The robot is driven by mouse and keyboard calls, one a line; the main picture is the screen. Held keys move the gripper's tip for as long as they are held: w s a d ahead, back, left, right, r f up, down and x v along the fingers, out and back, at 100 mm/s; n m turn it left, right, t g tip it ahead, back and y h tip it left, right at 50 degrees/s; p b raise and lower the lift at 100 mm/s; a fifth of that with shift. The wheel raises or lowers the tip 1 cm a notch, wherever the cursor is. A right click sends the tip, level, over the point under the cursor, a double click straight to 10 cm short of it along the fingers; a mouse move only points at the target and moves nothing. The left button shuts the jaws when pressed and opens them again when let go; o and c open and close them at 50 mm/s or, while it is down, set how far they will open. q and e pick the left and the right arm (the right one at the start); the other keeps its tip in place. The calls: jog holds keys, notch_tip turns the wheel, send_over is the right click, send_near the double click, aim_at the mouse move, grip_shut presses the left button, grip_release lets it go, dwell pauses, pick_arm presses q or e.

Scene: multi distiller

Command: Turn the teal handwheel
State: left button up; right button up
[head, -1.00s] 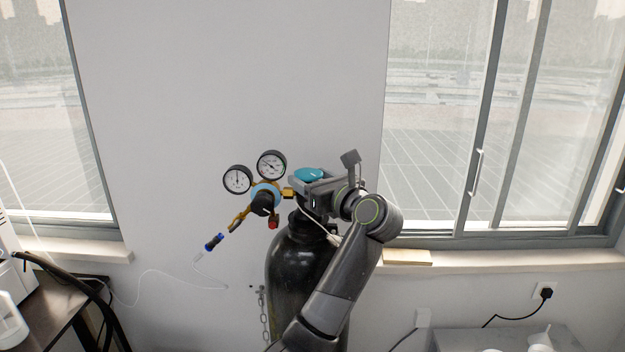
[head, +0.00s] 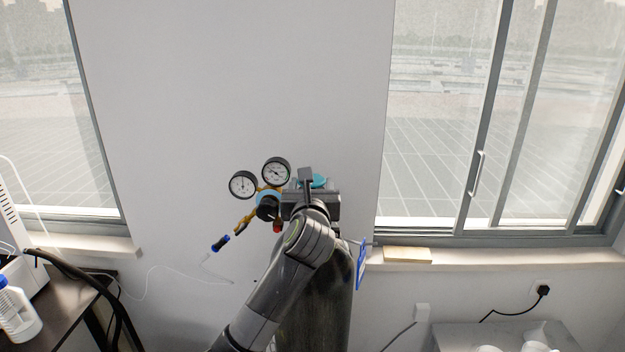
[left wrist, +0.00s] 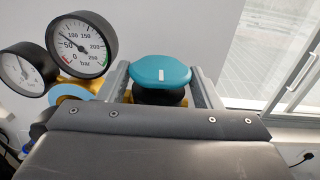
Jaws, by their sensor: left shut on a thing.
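The teal handwheel (head: 320,181) tops the valve of a dark gas cylinder (head: 335,300). In the left wrist view the handwheel (left wrist: 160,71) is a rounded teal cap with a white mark, above a black part. My left gripper (head: 312,188) is at the handwheel, its fingers on either side. In the left wrist view my left gripper (left wrist: 160,90) is shut on the handwheel. My gripper and wrist hide most of the handwheel and the valve in the head view. My right gripper is not in view.
Two round gauges (head: 259,178) on a brass regulator stand just left of the handwheel, close to my gripper. A blue tag (head: 361,265) hangs at the cylinder's right. A dark table (head: 75,300) is at lower left, a grey surface (head: 460,338) at lower right.

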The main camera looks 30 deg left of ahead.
pick_arm(q)
jog(key=shift+r+h, duration=0.1)
jog(key=shift+h, duration=0.2)
jog(key=o, duration=0.9)
jog(key=shift+d+f, duration=0.1)
jog(key=shift+f, duration=0.1)
